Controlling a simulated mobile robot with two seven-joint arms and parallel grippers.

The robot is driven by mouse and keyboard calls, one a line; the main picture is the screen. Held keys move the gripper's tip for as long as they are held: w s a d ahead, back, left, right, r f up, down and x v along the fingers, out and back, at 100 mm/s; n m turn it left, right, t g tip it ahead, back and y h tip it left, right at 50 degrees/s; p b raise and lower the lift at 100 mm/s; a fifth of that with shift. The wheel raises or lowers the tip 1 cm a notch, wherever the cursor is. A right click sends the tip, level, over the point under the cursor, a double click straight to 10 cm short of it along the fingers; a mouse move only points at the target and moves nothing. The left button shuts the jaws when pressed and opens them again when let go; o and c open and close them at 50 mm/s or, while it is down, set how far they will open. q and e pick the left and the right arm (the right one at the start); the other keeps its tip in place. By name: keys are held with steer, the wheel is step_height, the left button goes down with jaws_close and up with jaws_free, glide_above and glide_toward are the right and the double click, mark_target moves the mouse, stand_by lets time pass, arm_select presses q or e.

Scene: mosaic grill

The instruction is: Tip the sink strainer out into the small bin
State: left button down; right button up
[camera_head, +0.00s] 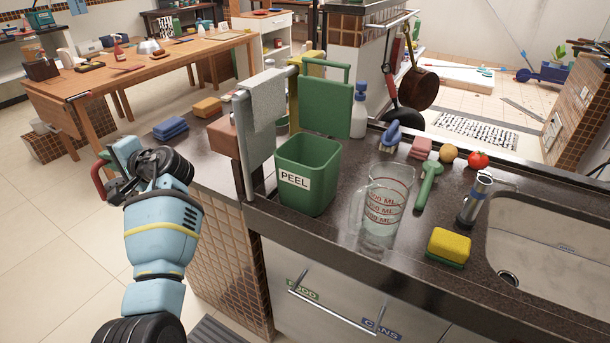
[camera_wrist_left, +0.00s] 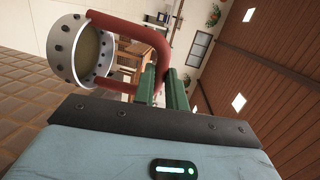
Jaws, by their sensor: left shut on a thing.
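The small green bin (camera_head: 308,190), labelled PEEL, stands on the dark counter with its lid (camera_head: 325,108) raised behind it. My left gripper (camera_head: 112,165) is to the left of the bin, off the counter's left end. It is shut on the red handle (camera_wrist_left: 158,40) of the strainer, a bit of which also shows in the head view (camera_head: 98,180). The strainer (camera_wrist_left: 68,45) is a metal cup with holes, tilted on its side in the left wrist view. I cannot tell what is inside it. My right gripper is not in view.
A clear measuring jug (camera_head: 382,205) stands right of the bin. A grey cloth (camera_head: 262,105) hangs on a rail at the bin's left. Blue folded cloths (camera_head: 171,128) lie near the left end.

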mark_target(96, 166)
arm_select(q)
steer(key=shift+s+a, duration=0.1)
steer(key=shift+s+a, duration=0.2)
steer(key=shift+s, duration=0.05)
steer(key=shift+s+a+m+t, duration=0.25)
steer(key=shift+s+a+t, duration=0.1)
steer(key=shift+s, duration=0.15)
steer(key=shift+s+a+m+t, duration=0.25)
steer(key=shift+s+t, duration=0.1)
steer(key=shift+s, duration=0.1)
steer(key=s+d+f+m+t+h, duration=0.3)
steer(key=s+d+m+h, duration=0.3)
steer(key=s+d, duration=0.3)
steer(key=s+d+f+m+t+h, duration=0.2)
steer(key=s+d+m+t+h, duration=0.3)
steer(key=s+d+h, duration=0.4)
steer(key=d+m, duration=0.1)
steer(key=d, duration=0.4)
steer(key=shift+s+d+f+m+t, duration=0.2)
steer(key=shift+d+f+m+t, duration=0.1)
steer(key=shift+f+t, duration=0.1)
steer(key=shift+s, duration=0.1)
